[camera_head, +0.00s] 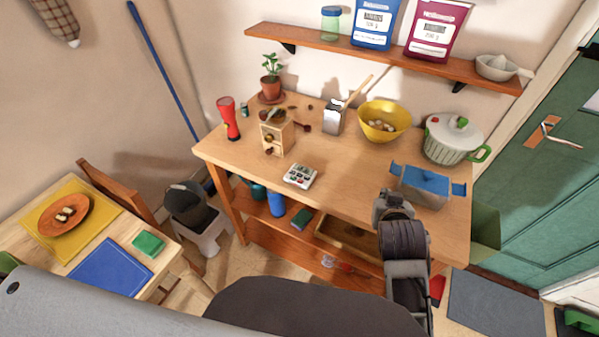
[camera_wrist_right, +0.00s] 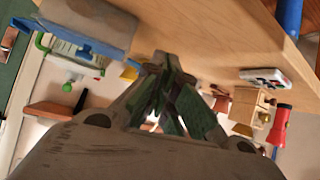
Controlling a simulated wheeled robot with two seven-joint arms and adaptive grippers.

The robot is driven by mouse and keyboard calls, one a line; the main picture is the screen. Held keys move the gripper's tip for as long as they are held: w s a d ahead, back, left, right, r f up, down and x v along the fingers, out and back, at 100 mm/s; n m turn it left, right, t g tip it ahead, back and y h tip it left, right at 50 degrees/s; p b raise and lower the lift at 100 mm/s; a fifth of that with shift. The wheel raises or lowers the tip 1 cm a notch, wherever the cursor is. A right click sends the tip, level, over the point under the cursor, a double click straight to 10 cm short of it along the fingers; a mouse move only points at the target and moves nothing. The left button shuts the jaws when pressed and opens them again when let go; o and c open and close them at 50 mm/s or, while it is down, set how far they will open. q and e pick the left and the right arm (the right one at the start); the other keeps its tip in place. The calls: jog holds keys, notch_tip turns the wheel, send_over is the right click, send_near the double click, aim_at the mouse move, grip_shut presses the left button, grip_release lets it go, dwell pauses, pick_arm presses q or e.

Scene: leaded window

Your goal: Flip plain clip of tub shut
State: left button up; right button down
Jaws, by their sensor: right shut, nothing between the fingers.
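The tub (camera_head: 424,190) stands on the right part of the workbench, with a blue lid (camera_head: 427,178). Blue clips stick out from its left side (camera_head: 396,170) and its right side (camera_head: 459,188); both look swung outward. I cannot tell which one is plain. My right gripper (camera_head: 390,199) is shut and empty, just in front of the tub's left end and apart from it. In the right wrist view, turned upside down, the tub (camera_wrist_right: 100,20) is at the upper left, beside the shut fingers (camera_wrist_right: 161,62). My left gripper is not in view.
The lidded pot (camera_head: 452,140) stands behind the tub and the yellow bowl (camera_head: 384,121) behind left. A white calculator-like device (camera_head: 299,176) lies nearer the bench (camera_head: 345,185) middle. The bench top between device and tub is clear. A shelf (camera_head: 390,58) hangs above.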

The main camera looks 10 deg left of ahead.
aim_at(392, 171)
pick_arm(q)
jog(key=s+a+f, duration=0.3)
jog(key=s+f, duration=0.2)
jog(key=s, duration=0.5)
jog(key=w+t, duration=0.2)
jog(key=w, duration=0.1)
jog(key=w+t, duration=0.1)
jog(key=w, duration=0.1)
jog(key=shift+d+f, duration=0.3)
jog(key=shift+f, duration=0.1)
pick_arm(e)
jog(key=w+d+r+m+t+h, duration=0.2)
jog(key=w+r+m+t, duration=0.1)
jog(key=r, duration=0.4)
jog(key=shift+w+d+r+m+t, duration=0.2)
jog(key=shift+w+m+t, duration=0.25)
jog(key=shift+m, duration=0.25)
jog(key=shift+w, duration=0.15)
